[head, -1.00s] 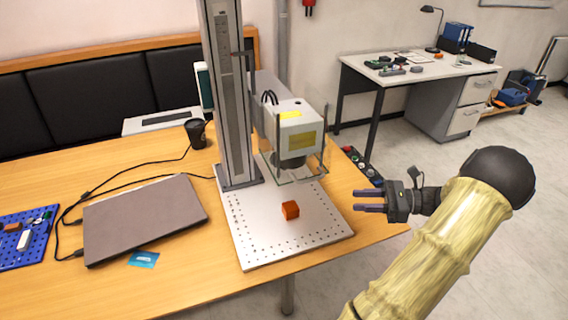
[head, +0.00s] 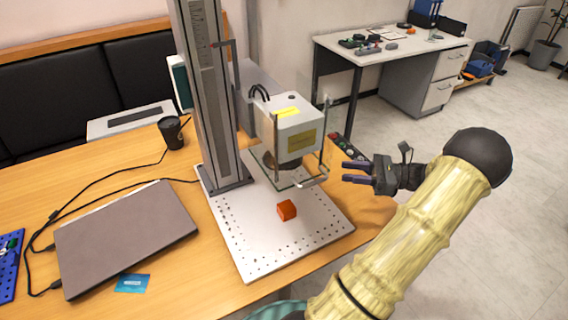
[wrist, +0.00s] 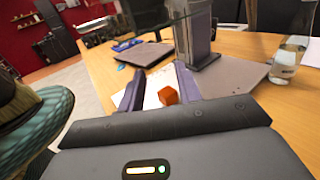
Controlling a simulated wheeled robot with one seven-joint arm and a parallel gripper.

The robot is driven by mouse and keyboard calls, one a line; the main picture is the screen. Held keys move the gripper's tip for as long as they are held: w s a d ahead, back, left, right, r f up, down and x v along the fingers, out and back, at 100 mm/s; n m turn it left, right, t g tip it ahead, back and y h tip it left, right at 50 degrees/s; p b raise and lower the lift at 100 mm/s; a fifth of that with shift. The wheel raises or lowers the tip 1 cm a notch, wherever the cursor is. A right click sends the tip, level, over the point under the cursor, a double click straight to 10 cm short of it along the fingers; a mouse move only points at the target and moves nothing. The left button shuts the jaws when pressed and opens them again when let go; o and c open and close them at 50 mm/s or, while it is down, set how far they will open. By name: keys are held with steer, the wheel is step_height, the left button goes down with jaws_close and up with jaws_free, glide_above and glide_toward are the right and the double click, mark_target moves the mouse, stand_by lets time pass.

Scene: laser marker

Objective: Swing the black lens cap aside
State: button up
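The marker's grey laser head (head: 287,125) hangs from a tall column over a perforated plate. A dark round part (head: 290,162), which looks like the black lens cap, sits under the head, partly hidden by the clear guard panes (head: 310,183). I cannot make out its hinge or edge. My gripper (head: 343,171) is open and empty, just right of the guard and apart from it. In the wrist view its two fingers (wrist: 160,88) are spread, with the orange block (wrist: 168,96) seen between them; the cap is not clear there.
The orange block (head: 287,210) lies on the perforated plate (head: 262,245) below the head. The column (head: 208,95) stands left of the head. A laptop (head: 125,235) and black cup (head: 171,131) are further left. A control box (head: 347,148) sits behind my gripper.

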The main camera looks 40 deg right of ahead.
steer(key=x, duration=1.7)
steer(key=shift+a, duration=0.25)
jaws_close()
